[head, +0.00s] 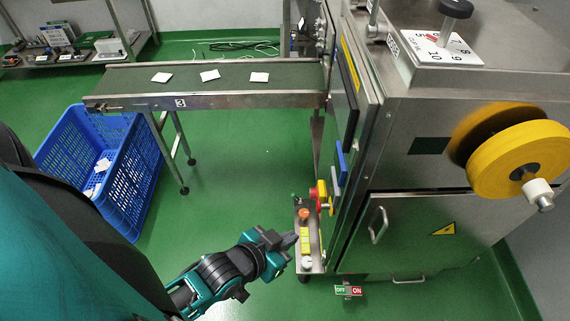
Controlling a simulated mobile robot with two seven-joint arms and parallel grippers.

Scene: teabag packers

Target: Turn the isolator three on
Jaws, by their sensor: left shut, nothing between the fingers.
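My left gripper (289,241) is shut and empty. It points right, beside a narrow control panel (313,262) on the machine's left side, near an orange knob (304,214) and yellow parts (305,240). I cannot tell whether the fingertips touch the panel. A red and yellow rotary switch (320,195) sits just above the panel; its setting is too small to read. A green and red OFF/ON plate (349,291) shows low by the machine's base. I cannot tell which control is isolator three. A "3" label (180,102) is on the conveyor. My right gripper is out of view.
The steel machine (420,230) with a yellow reel (520,160) fills the right side. The conveyor (225,85) carries several white teabags (210,75). A blue crate (125,165) stands on the left.

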